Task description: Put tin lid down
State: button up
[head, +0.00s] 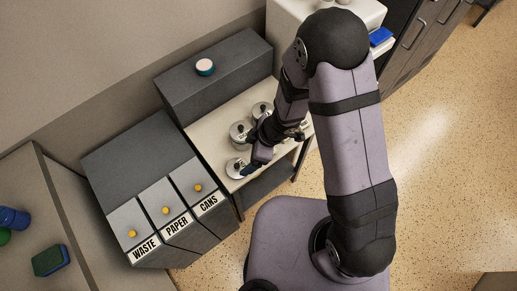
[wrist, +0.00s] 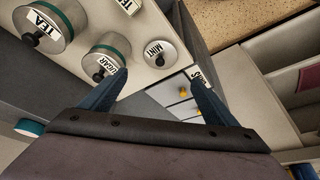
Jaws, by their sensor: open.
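A round silver tin lid (wrist: 152,47) with a black knob and a label that seems to read MINT lies flat on the pale shelf top. It also shows in the head view (head: 234,169), partly behind my gripper. My gripper (wrist: 158,80) is open and empty, its two blue fingers apart, close to the lid. In the wrist view the lid is beyond the gap between the fingertips, clear of them. The sugar tin (wrist: 107,45) and the tea tin (wrist: 52,22), both with teal bands, stand to the left of the lid there.
Another labelled item (wrist: 124,5) is cut off at the top of the wrist view. Waste, paper and cans bins (head: 165,222) stand left of the shelf (head: 208,145). A grey box (head: 215,75) behind it bears a teal-rimmed round object (head: 205,67). Little shelf room is free around the lid.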

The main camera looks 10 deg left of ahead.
jog(key=w+d+r+m+t+h, duration=0.2)
jog(key=w+d+r+m, duration=0.25)
jog(key=d, duration=0.35)
jog(key=w+d+r+m+t+h, duration=0.2)
jog(key=w+d+r+m, duration=0.25)
jog(key=d, duration=0.35)
jog(key=s+d+r+m+g+h, duration=0.1)
jog(key=s+d+r+m+h, duration=0.1)
jog(key=s+d+r+m, duration=0.4)
jog(key=s+d+r+m+g+y, duration=0.1)
jog(key=s+r+m+g, duration=0.1)
jog(key=s, duration=0.6)
jog(key=shift+s+m+g+y, duration=0.15)
jog(key=shift+m+g+y, duration=0.15)
jog(key=shift+m+g, duration=0.2)
